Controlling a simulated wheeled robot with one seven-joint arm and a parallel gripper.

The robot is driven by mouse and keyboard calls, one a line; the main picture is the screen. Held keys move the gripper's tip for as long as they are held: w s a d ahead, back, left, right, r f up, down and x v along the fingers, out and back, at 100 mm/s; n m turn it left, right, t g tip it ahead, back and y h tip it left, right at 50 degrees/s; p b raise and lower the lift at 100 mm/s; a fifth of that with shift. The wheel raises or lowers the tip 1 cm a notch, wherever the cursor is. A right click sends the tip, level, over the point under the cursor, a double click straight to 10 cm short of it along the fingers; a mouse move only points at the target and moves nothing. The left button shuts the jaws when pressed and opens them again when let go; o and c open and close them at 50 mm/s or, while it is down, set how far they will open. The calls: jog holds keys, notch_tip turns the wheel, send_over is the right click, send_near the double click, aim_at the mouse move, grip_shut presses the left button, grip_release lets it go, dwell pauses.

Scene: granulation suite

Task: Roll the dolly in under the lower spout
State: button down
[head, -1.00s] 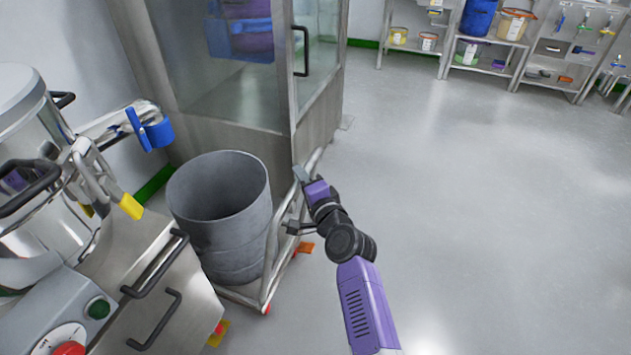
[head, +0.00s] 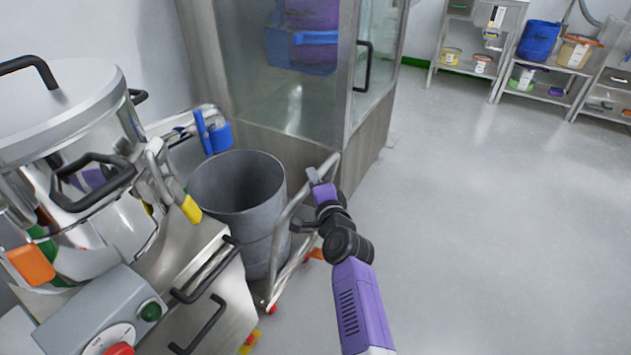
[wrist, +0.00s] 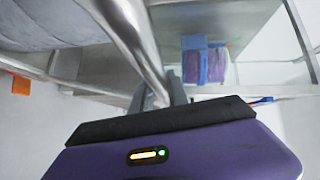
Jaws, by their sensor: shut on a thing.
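The dolly (head: 297,236) has a tubular metal frame with an upright push handle and red-and-orange wheel parts. It carries an open grey drum (head: 262,222). My gripper (head: 314,176) is shut on the top of the dolly's handle; the wrist view shows the handle's tube (wrist: 135,38) running to the fingers (wrist: 158,96). A metal pipe with a blue clamp (head: 213,132) reaches out over the drum's back left rim. A yellow-handled fitting (head: 188,207) hangs on the machine's near side. I cannot tell which is the lower spout. The machine's cabinet hides the drum's lower left.
The steel machine with a lidded vessel (head: 75,120) and black-handled cabinet stands close on the left. A glass-fronted steel enclosure (head: 290,130) stands right behind the drum and dolly. Open floor (head: 480,240) lies to the right. Shelves with tubs (head: 560,75) stand far back.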

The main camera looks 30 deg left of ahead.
jog(key=shift+s+a, duration=0.15)
jog(key=shift+a, duration=0.15)
jog(key=c, duration=1.3)
grip_release()
jog(key=shift+d, duration=0.1)
jog(key=shift+s+d, duration=0.1)
jog(key=shift+d, duration=0.1)
jog(key=p+v, duration=0.4)
jog(key=v, duration=0.3)
jog(key=shift+p, duration=0.3)
jog(key=shift+s+d, duration=0.1)
